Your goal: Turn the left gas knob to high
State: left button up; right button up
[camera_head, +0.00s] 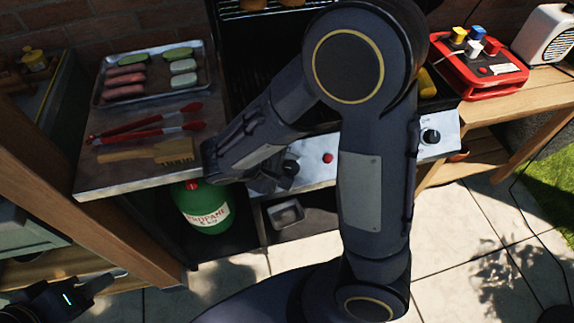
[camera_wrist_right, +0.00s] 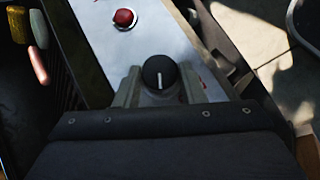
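The left gas knob (camera_head: 290,167) is a black round knob on the grill's metal front panel, partly covered by my right gripper (camera_head: 273,178) in the head view. In the right wrist view the knob (camera_wrist_right: 159,72) has a white mark running nearly straight up and down the picture. The fingers of my right gripper (camera_wrist_right: 160,85) stand on either side of the knob, with narrow gaps visible; it looks open around it. My left gripper (camera_head: 75,296) is low at the left, far from the knob; its finger opening is unclear.
A red button (camera_head: 328,158) and a right knob (camera_head: 430,136) sit on the same panel. A side shelf holds tongs (camera_head: 150,127), a brush (camera_head: 150,152) and a food tray (camera_head: 197,92). A green propane tank (camera_head: 203,212) stands below. My right arm hides much of the grill.

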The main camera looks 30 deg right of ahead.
jog(key=o, duration=0.4)
jog(key=w+v, duration=0.1)
jog(key=v, duration=0.6)
jog(key=shift+s+a+r+p, duration=0.25)
jog(key=shift+s+a+p, duration=0.05)
jog(key=shift+s, duration=0.25)
